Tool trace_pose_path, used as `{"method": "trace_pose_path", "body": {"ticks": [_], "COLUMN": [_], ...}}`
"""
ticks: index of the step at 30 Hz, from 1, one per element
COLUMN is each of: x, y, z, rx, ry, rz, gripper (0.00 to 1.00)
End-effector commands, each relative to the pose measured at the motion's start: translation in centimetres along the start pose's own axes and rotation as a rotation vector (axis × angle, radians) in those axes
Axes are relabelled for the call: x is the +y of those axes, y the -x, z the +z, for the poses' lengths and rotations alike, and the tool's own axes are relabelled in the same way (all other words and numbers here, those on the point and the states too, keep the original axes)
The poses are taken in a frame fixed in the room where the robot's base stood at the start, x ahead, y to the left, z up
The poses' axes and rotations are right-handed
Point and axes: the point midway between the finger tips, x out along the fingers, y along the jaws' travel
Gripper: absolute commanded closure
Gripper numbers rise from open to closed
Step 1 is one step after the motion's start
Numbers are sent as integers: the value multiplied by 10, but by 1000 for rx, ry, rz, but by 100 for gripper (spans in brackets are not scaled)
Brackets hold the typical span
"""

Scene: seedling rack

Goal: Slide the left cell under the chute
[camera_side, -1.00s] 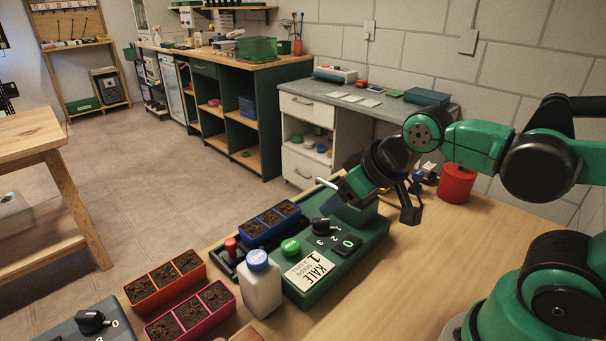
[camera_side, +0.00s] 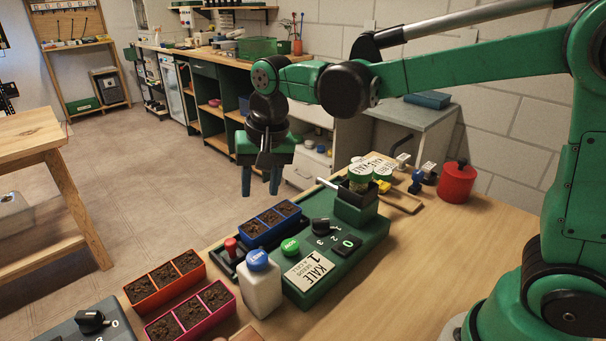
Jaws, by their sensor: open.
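A blue tray (camera_side: 246,231) with several soil-filled cells in a row sits in a dark track along the left side of the green seeder (camera_side: 325,271). A red knob (camera_side: 231,246) stands at the track's near end. The seeder's raised green block (camera_side: 355,212), likely the chute housing, is at its far end with a jar (camera_side: 360,176) on top. Its outlet is hidden. My gripper (camera_side: 261,191) points down above and behind the blue tray, fingers apart and empty, touching nothing that I can see.
A white bottle with a blue cap (camera_side: 262,291) stands against the seeder's near left side. Orange (camera_side: 145,304) and magenta (camera_side: 225,313) trays stand left of it. A red canister (camera_side: 457,183) and small items are at the back right. The table right of the seeder is clear.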

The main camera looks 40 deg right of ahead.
Motion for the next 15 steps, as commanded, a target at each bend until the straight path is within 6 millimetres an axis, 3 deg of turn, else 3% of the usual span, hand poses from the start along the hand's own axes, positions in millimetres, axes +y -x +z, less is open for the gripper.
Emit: {"method": "trace_pose_path", "body": {"ticks": [6,15], "x": [-39,-53], "y": [-40,-69], "z": [-6,-2], "rx": [-106,-145], "ry": [-179,-272], "rz": [99,158], "gripper": [58,58]}}
